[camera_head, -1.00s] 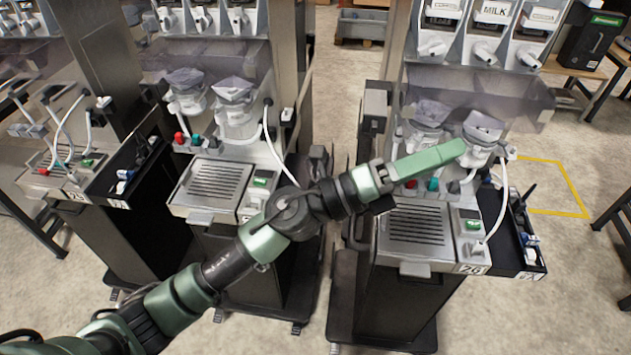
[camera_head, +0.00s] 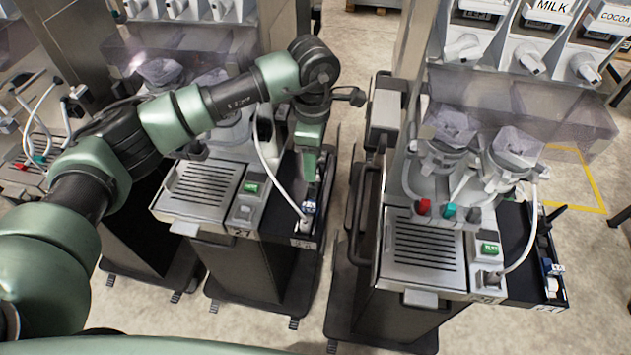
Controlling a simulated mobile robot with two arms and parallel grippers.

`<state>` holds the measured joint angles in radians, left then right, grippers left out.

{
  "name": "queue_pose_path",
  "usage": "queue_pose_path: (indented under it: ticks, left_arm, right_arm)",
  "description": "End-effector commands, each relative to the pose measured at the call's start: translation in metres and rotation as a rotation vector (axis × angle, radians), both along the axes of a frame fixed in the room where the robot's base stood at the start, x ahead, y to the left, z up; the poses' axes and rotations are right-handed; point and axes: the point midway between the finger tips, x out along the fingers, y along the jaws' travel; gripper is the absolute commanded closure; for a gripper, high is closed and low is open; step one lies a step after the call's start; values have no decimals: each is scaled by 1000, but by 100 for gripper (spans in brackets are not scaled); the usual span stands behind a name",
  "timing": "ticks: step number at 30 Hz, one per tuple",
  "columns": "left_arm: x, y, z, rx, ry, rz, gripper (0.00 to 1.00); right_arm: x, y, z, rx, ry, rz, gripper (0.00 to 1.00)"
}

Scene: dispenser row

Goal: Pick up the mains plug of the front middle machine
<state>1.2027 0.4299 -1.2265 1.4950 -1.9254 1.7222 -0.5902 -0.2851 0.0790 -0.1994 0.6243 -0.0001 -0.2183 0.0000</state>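The middle machine (camera_head: 207,190) stands left of the picture's centre, with a dark side tray (camera_head: 276,215) on its right. A white cable (camera_head: 268,160) curves down from this machine to the tray's front end. A small white piece (camera_head: 304,225), possibly the mains plug, shows at the cable's end, beside blue and white items (camera_head: 309,207). My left gripper (camera_head: 309,178) points down over the tray, just behind and above these items. Its fingers are seen edge-on, so I cannot tell its opening or whether it touches anything. My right gripper is not in view.
The right machine (camera_head: 425,245) has red and teal knobs and its own side tray (camera_head: 515,240) with small items. A grey box (camera_head: 385,112) sticks out from its left side. A narrow floor gap separates the machines. Another machine (camera_head: 25,170) stands at far left.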

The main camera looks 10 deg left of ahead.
Motion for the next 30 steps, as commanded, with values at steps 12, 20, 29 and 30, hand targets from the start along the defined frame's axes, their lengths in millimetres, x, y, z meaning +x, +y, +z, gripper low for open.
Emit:
queue_pose_path:
  ticks: [12,20,29,30]
  left_arm:
    - [-2,-1,-52,-3,5,-1,51]
    - [-1,-1,-74,-4,2,0,51]
    - [-1,-1,-73,-4,2,-1,95]
    - [-1,-1,-73,-4,2,-1,100]
  right_arm:
    - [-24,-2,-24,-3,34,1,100]
    - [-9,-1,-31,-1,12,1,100]
    - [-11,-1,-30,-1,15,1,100]
    - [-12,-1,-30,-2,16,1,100]
